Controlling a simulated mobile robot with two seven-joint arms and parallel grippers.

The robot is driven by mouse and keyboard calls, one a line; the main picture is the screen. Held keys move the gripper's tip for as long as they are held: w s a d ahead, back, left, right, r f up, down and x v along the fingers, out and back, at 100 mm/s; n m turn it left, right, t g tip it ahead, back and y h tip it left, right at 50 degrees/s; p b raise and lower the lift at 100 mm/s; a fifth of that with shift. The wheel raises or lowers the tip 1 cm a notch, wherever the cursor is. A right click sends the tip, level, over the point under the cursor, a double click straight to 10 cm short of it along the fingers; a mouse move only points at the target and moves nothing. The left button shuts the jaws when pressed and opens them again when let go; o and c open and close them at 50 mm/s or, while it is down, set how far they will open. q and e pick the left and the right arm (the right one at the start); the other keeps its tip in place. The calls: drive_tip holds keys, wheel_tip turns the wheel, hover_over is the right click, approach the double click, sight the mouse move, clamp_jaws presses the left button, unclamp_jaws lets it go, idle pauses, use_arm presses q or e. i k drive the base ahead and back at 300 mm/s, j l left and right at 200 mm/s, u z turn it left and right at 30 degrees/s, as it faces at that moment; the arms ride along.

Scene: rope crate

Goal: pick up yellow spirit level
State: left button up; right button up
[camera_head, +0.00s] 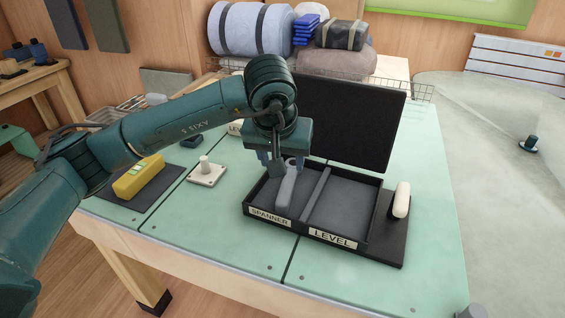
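The yellow spirit level (138,178) lies on a dark mat (150,197) at the left of the green-topped bench, with a pale vial window on its top. My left gripper (280,167) is to the right of it, over the spanner compartment of the black tray (375,230). Its fingers look spread, around the upper end of a grey spanner (287,188) in that compartment. Whether a finger touches the spanner is hard to see. The compartment labelled LEVEL (340,206) is empty. My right gripper is not in view.
A white block with a knob (207,173) stands between the level and the tray. The black lid (350,120) stands upright behind the tray. A white-handled piece (401,201) is at the tray's right. The bench front (205,232) is clear.

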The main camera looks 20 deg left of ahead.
sight(126, 187)
drive_tip(key=k, duration=1)
